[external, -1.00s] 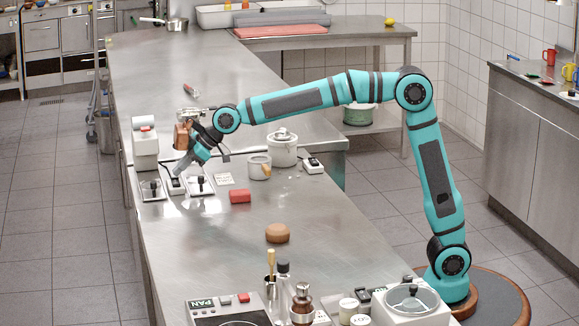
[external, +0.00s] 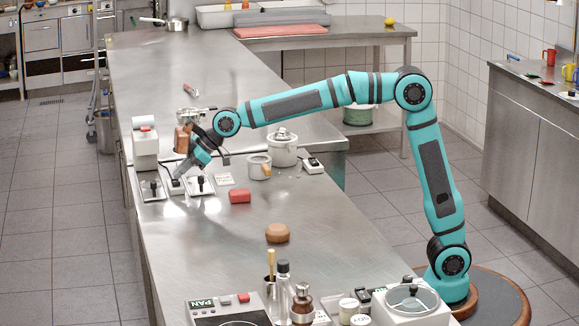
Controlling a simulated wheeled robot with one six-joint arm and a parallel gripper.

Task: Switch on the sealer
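A white machine with a roll on top (external: 145,146) stands at the counter's left edge; I cannot tell for certain that it is the sealer. In front of it are a left lever switch on a plate (external: 152,187), a small dark-topped switch box (external: 176,187) and a right lever switch on a plate (external: 200,184). My gripper (external: 182,172) points down and left, with its tips just above or at the small switch box. Contact and finger opening are too small to tell. The gripper partly hides the area behind the box.
A red block (external: 240,196), a white mug (external: 259,167), a lidded pot (external: 284,148) and another small switch box (external: 313,165) are to the right. The counter (external: 205,255) is clear toward the front left.

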